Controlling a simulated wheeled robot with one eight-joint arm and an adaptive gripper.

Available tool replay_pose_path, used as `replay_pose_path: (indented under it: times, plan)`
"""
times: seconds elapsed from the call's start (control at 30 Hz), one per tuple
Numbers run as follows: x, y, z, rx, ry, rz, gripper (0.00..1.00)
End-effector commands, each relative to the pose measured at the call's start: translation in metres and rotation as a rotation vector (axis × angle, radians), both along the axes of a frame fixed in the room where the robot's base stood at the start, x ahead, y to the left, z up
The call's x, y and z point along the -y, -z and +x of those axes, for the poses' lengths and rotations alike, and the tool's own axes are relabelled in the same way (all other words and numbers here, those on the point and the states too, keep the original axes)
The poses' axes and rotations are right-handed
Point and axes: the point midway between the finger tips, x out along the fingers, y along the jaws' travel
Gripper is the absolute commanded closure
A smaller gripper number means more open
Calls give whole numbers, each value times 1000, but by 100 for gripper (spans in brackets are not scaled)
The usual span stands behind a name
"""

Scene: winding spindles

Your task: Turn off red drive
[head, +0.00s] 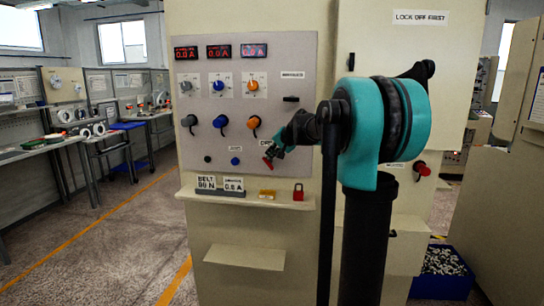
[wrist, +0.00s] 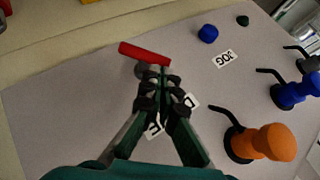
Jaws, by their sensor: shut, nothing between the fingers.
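The red drive handle (head: 267,162) is a short red bar low on the grey control panel (head: 302,60). In the wrist view the red bar (wrist: 143,53) lies slightly slanted across a grey hub, beside a label partly hidden by my fingers. My gripper (head: 275,151) is at the panel by this handle. In the wrist view my gripper's fingers (wrist: 158,76) are shut with nothing between them. Their tips are close by the right part of the bar; I cannot tell whether they touch it.
Blue (head: 220,122) and orange (head: 253,123) handles sit above. A blue button (head: 235,161) is at left. A shelf (head: 240,203) below carries cards, a brass-coloured piece and a red padlock (head: 298,192). A red knob (head: 422,169) is on the cabinet at right. Floor at left is clear.

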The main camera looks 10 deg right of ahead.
Motion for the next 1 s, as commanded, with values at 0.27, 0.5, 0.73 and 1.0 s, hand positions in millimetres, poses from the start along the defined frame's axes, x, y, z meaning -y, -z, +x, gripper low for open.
replay_pose_path:
  times: [0.27,0.5,0.73,1.0]
  plan:
    - [-9,-2,3,-49,-3,-151,100]
    - [-15,-2,4,-90,-2,-278,100]
    - [-20,-1,7,-127,-1,-393,100]
    - [-24,1,8,-156,0,-478,100]
